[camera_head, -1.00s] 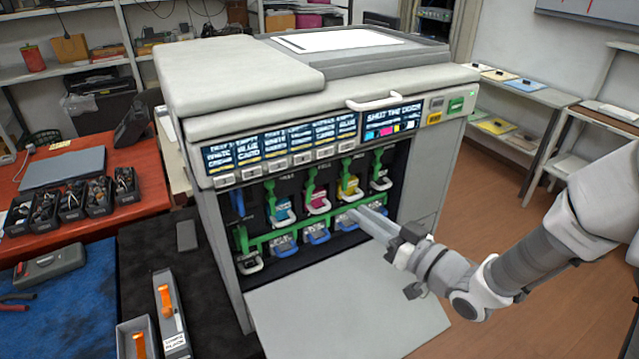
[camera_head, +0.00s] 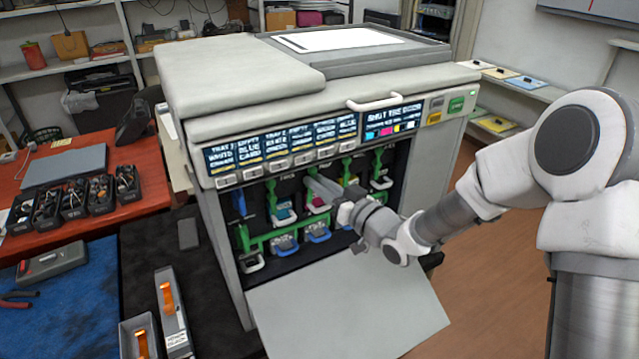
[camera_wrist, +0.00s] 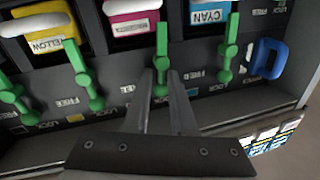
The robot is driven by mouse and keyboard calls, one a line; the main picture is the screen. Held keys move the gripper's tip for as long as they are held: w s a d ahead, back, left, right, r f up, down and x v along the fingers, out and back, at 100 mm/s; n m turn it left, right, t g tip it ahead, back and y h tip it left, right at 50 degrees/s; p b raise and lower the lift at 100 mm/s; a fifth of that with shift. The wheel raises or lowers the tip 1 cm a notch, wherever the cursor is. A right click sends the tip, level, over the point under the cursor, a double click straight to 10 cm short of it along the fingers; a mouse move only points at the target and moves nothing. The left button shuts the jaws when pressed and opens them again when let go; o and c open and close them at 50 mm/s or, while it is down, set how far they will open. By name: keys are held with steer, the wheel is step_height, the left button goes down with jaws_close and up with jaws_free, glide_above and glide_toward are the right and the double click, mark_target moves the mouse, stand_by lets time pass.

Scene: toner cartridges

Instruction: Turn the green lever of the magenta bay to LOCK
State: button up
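The magenta cartridge (camera_wrist: 130,18) sits in its bay between the yellow and cyan ones; it also shows in the head view (camera_head: 318,204). Its green lever (camera_wrist: 161,50) stands beside it, on the cyan side, with its knob toward my wrist. My gripper (camera_wrist: 160,76) is open, with one finger on each side of this lever near the knob. Narrow gaps seem to show, but I cannot tell whether a finger touches it. FREE and LOCK labels are printed near the levers; the fingers partly hide those here. In the head view my gripper (camera_head: 314,186) reaches into the open printer front.
The yellow bay's lever (camera_wrist: 82,75) and the cyan bay's lever (camera_wrist: 229,45) stand close on either side. A blue handle (camera_wrist: 268,59) is beyond the cyan lever. The printer's door (camera_head: 345,310) lies folded down below the bays.

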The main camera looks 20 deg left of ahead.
steer(key=shift+c, duration=0.3)
jaws_close()
steer(key=shift+f+b, duration=0.1)
steer(key=shift+b, duration=0.2)
steer(key=shift+s+n+b, duration=0.1)
steer(key=shift+n+b, duration=0.6)
steer(key=shift+b, duration=0.2)
steer(key=shift+s+a+n+h+b, duration=0.1)
steer(key=shift+n+h+b, duration=0.2)
steer(key=shift+n+b, duration=0.25)
steer(key=shift+o, duration=0.3)
jaws_free()
